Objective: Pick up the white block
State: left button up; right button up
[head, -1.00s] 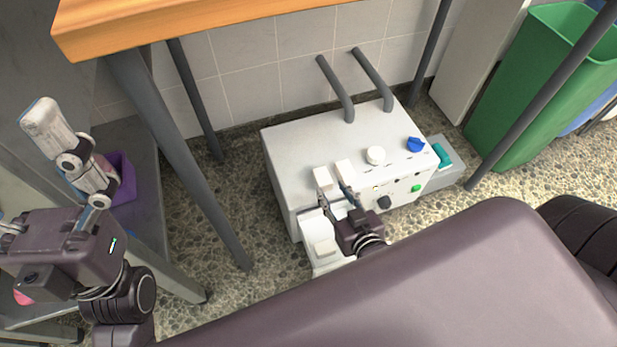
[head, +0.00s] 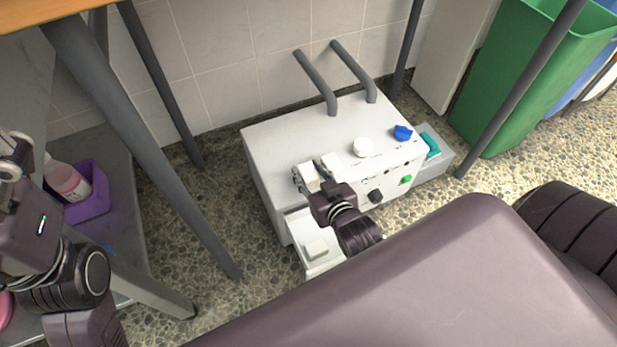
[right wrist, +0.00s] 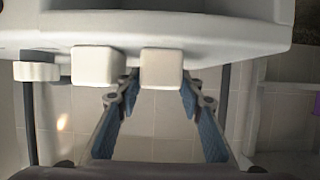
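Two white blocks sit side by side on the front top edge of a white machine (head: 290,145). The left one (head: 310,177) also shows in the right wrist view (right wrist: 161,69), and the right one (head: 330,166) stands beside it (right wrist: 97,66). My left gripper (head: 14,158) is cut off at the left edge.
The machine carries a white knob (head: 363,147), a blue knob (head: 403,132), a black knob (head: 376,196) and two grey pipes. A table leg (head: 150,150) stands left. A purple bin (head: 88,207) holds a pink bottle. A green bin (head: 500,100) stands right.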

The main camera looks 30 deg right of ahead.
jog(key=c, duration=0.9)
jog(key=shift+r, duration=0.1)
grip_shut()
jog(key=shift+r, duration=0.1)
